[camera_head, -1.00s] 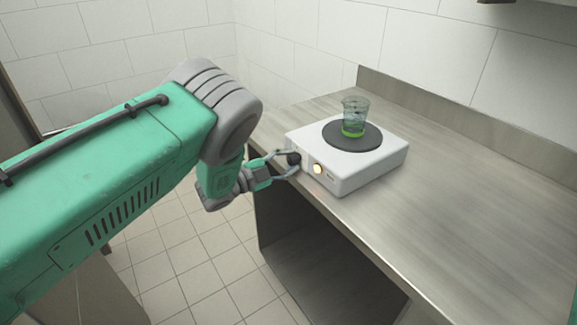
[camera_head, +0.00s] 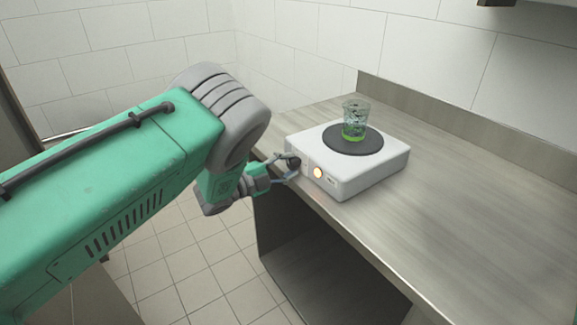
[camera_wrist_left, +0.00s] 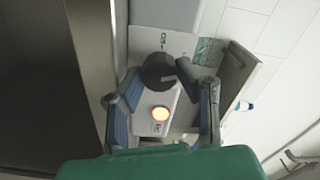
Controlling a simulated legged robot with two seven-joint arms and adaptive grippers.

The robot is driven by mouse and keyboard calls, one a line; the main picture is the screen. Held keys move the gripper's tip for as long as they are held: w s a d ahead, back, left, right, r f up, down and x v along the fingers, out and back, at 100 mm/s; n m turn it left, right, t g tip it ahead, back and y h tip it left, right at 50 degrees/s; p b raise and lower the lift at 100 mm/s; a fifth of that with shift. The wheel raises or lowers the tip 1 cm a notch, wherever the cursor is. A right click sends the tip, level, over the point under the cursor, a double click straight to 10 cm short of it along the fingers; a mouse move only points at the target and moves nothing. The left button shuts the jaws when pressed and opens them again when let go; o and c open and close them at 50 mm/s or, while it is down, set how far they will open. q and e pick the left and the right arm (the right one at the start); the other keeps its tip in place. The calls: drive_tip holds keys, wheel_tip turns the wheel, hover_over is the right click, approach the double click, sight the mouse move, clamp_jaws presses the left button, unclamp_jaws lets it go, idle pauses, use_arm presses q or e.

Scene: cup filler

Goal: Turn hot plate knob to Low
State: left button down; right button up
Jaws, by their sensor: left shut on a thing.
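The white hot plate (camera_head: 352,176) sits near the counter's front edge, with a dark round heating disc (camera_head: 371,141) on top. A glass beaker (camera_head: 355,120) with green at its bottom stands upright on the disc. The dark knob (camera_head: 294,162) is on the hot plate's front face, left of a lit orange lamp (camera_head: 318,172). My left gripper (camera_head: 288,169) is at the knob and shut on it. In the left wrist view the round black knob (camera_wrist_left: 157,72) lies between the fingertips, with the glowing lamp (camera_wrist_left: 160,114) beside it. The knob's setting is too small to read. My right gripper is not in view.
The steel counter (camera_head: 470,200) is clear to the right of the hot plate. A raised steel backsplash (camera_head: 470,112) runs along the tiled wall. Below the counter is an open dark shelf space (camera_head: 320,270).

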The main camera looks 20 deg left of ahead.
use_arm(q)
drive_tip(key=c, duration=1.2)
unclamp_jaws()
drive_tip(key=shift+s+d+f, duration=0.1)
drive_tip(key=shift+d, duration=0.05)
drive_tip(key=shift+f, duration=0.1)
drive_tip(key=shift+s, duration=0.1)
drive_tip(key=v, duration=0.7)
drive_tip(key=shift+s+a, duration=0.2)
drive_tip(key=shift+a, duration=0.2)
